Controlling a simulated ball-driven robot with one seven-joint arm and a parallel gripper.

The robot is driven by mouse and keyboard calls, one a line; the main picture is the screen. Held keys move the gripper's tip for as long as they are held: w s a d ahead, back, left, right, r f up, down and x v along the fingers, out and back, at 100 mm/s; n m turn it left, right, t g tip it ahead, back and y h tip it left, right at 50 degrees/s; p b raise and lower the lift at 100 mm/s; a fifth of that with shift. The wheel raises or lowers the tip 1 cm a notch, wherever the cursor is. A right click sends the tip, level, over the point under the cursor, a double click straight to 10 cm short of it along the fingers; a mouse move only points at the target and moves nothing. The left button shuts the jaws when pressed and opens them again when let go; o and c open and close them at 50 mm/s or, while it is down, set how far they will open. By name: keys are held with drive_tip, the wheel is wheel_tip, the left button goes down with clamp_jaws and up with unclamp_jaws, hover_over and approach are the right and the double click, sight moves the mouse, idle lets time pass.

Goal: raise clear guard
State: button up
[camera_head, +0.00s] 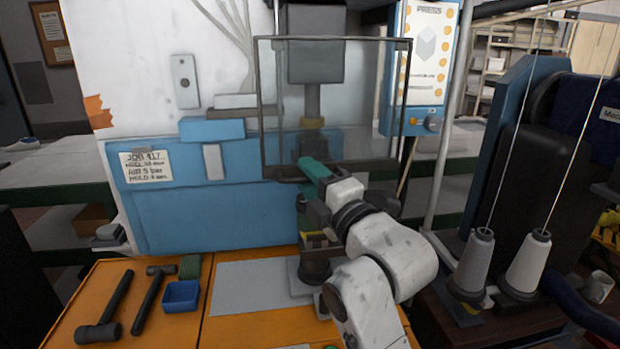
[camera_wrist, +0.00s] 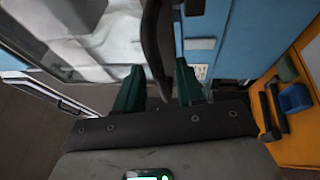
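The clear guard (camera_head: 335,95) is a see-through panel in a dark frame at the front of the press. It hangs down over the press ram and its lower part. Its thick dark bottom rail (camera_head: 368,165) is at my gripper's height. My gripper (camera_head: 312,168), with green fingers, is at the left half of that rail. In the wrist view the two green fingers (camera_wrist: 159,80) stand apart. A dark bar (camera_wrist: 157,40), seemingly the guard's rail, runs between them. Small gaps show beside the bar; contact is unclear.
An orange bench (camera_head: 235,328) below holds two hammers (camera_head: 105,310), a blue tray (camera_head: 181,296) and a grey plate (camera_head: 250,286). A control panel (camera_head: 420,70) is right of the guard. Thread cones (camera_head: 473,262) stand at the right, near my arm.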

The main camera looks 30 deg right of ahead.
drive_tip(key=a+b+v, duration=0.1)
drive_tip(key=b+v, duration=0.1)
drive_tip(key=v, duration=0.8)
drive_tip(key=shift+s+d, duration=0.25)
drive_tip(key=shift+d, duration=0.25)
